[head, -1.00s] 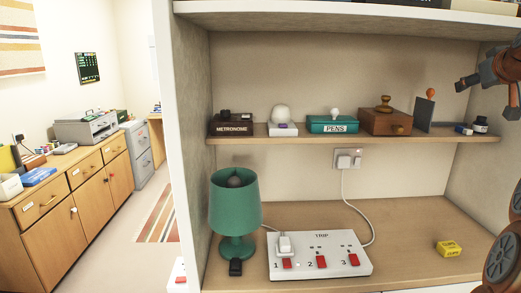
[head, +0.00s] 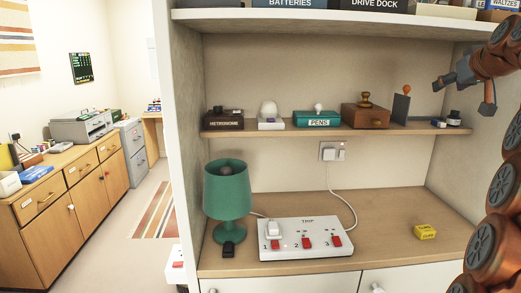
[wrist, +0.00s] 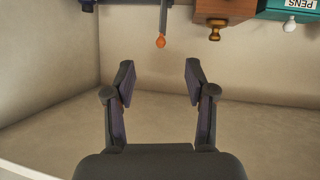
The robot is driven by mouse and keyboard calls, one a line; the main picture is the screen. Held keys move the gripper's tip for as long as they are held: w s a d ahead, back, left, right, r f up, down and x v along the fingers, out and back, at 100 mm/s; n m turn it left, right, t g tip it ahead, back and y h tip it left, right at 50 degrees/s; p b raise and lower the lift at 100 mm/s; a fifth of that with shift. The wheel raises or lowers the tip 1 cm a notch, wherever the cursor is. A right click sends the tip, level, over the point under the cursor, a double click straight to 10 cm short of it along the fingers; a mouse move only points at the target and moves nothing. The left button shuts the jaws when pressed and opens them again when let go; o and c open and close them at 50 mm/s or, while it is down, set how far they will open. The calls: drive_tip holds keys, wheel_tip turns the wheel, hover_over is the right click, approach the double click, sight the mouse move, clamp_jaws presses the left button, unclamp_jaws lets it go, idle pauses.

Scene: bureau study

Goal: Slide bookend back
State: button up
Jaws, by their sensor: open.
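The bookend (head: 401,108) is a dark grey upright plate with an orange knob on top. It stands on the middle shelf, right of a wooden box with a brass-coloured stamp-like handle (head: 365,98). The wrist view is upside down and shows the bookend (wrist: 177,15) with its knob pointing down, beyond the fingertips. My gripper (head: 462,97) is open and empty in front of the shelf's right end, to the right of the bookend in the head view. In the wrist view my gripper (wrist: 159,72) has its fingers spread and apart from the bookend.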

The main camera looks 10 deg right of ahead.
drive_tip(key=w+a+f+g+y, duration=0.1)
drive_tip(key=w+a+f+y, duration=0.25)
drive_tip(key=a, duration=0.45)
drive_tip(key=s+a+f+g+y+p, duration=0.15)
drive_tip(key=a+f, duration=0.25)
drive_tip(key=a, duration=0.4)
drive_tip(key=s+a+f+g, duration=0.3)
drive_tip(key=a+f, duration=0.2)
drive_tip(key=a, duration=0.2)
drive_tip(key=s+a+f+g+y+p, duration=0.15)
drive_tip(key=a+f, duration=0.25)
drive_tip(key=a, duration=0.4)
drive_tip(key=s+a+f+n+g+h, duration=0.1)
drive_tip(key=s+a+f+g, duration=0.1)
drive_tip(key=s+a+f, duration=0.35)
drive_tip(key=s+a+f+g, duration=0.2)
drive_tip(key=s+f, duration=0.4)
drive_tip(key=s, duration=0.4)
drive_tip(key=s+f+g+h, duration=0.1)
drive_tip(key=s+f, duration=0.5)
drive_tip(key=s, duration=0.4)
drive_tip(key=s+f+n+g+p, duration=0.1)
drive_tip(key=s+f+g, duration=0.1)
drive_tip(key=s+f, duration=0.4)
drive_tip(key=s+a, duration=0.1)
drive_tip(key=s, duration=0.2)
drive_tip(key=shift+s+h, duration=0.35)
